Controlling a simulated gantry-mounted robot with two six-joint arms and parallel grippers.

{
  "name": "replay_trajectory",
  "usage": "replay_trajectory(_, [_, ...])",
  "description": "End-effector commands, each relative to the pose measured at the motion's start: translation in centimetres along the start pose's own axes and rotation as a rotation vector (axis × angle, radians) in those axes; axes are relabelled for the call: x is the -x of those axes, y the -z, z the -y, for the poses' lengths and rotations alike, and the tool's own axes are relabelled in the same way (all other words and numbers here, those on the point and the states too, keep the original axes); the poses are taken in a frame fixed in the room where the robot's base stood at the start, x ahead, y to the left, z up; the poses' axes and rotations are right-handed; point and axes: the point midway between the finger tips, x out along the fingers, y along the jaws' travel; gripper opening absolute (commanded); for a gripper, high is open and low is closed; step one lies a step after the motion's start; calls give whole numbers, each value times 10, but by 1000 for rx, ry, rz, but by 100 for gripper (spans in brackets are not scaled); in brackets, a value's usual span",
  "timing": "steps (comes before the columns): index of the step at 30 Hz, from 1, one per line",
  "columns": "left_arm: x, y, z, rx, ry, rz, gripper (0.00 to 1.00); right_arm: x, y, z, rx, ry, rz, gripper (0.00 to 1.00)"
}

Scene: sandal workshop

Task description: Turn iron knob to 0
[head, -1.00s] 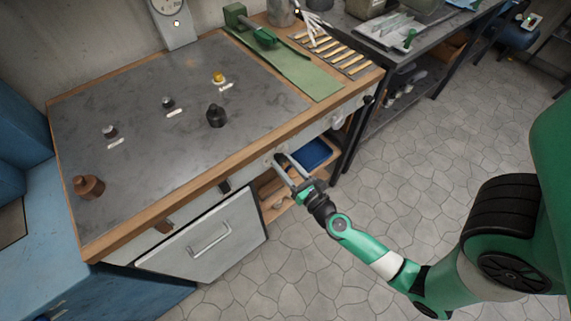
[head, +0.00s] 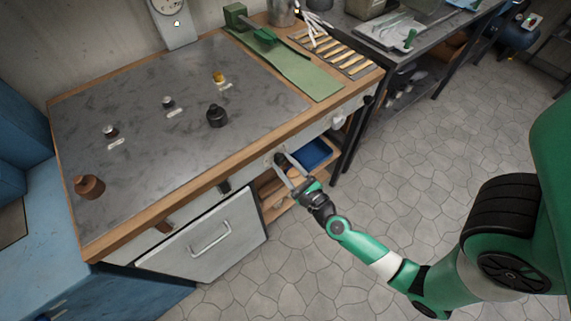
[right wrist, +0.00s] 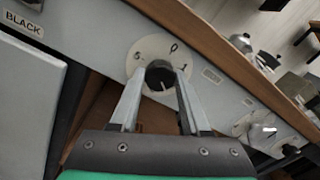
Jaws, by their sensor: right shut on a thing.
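The iron knob (right wrist: 161,76) is dark and round, on a pale dial plate (right wrist: 150,48) on the bench's front panel. In the right wrist view the plate shows 0 at the top, 1 to the right and another figure, perhaps 6, to the left. A short pale mark shows on the knob's face, but I cannot tell for sure which figure it points to. My right gripper (right wrist: 160,82) is shut on the knob, one finger on each side. In the head view my right gripper (head: 281,162) reaches the front panel and hides most of the knob. My left gripper is not in view.
A white door with a handle (head: 210,238) is left of my right gripper. A blue tray (head: 313,152) lies on the shelf below. Another knob (head: 338,120) is further right along the panel.

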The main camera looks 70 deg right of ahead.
Motion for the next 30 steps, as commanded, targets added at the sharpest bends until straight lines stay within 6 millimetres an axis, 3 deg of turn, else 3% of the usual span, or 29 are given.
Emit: replay_trajectory(30, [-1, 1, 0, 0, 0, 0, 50, 0, 1, 1, 966, -4, 38, 0])
